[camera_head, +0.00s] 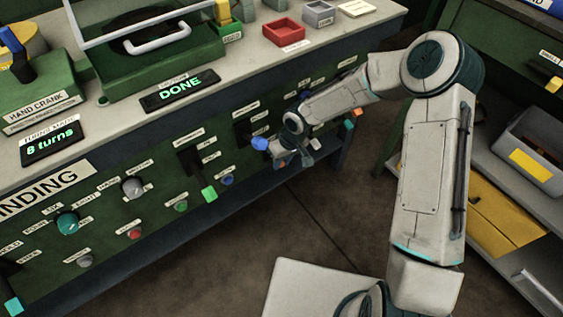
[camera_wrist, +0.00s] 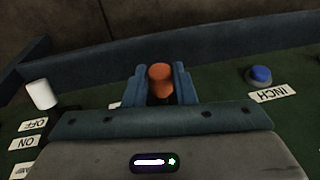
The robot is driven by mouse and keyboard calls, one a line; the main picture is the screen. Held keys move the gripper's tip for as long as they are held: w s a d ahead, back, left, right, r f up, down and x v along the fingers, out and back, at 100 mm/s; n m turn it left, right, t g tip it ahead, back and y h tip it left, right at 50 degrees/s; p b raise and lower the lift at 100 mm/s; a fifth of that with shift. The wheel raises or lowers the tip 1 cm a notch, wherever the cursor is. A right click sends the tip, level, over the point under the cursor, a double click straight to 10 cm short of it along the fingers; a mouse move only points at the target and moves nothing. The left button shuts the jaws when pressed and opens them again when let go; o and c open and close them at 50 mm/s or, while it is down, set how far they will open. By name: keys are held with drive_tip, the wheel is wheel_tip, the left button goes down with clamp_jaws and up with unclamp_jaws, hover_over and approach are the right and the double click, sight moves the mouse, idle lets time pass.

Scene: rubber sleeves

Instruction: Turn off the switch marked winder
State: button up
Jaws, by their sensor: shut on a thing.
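My gripper (camera_wrist: 161,88) is shut on an orange-brown, round-ended knob (camera_wrist: 160,77), with one finger on each side of it. The knob's base and any label beside it are hidden behind my gripper, so I cannot read the word winder.
In the wrist view, a white switch knob (camera_wrist: 41,94) stands left by upside-down OFF and ON labels. A blue button (camera_wrist: 260,75) marked INCH is right. In the head view, a green-ended lever (camera_head: 209,194) is left of my gripper; an orange knob (camera_head: 358,112) is right.

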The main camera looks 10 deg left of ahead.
drive_tip(key=f+t+y+b, duration=0.1)
drive_tip(key=b, duration=0.2)
drive_tip(key=f+t+y+b, duration=0.1)
drive_tip(key=y+b, duration=0.1)
drive_tip(key=b, duration=0.2)
drive_tip(key=f+t+y+b, duration=0.1)
drive_tip(key=b, duration=0.3)
drive_tip(key=shift+s+d+f+t+y, duration=0.2)
drive_tip(key=shift+d+f+t+y, duration=0.1)
drive_tip(key=shift+f+t, duration=0.1)
drive_tip(key=o, duration=1)
drive_tip(key=shift+r, duration=0.1)
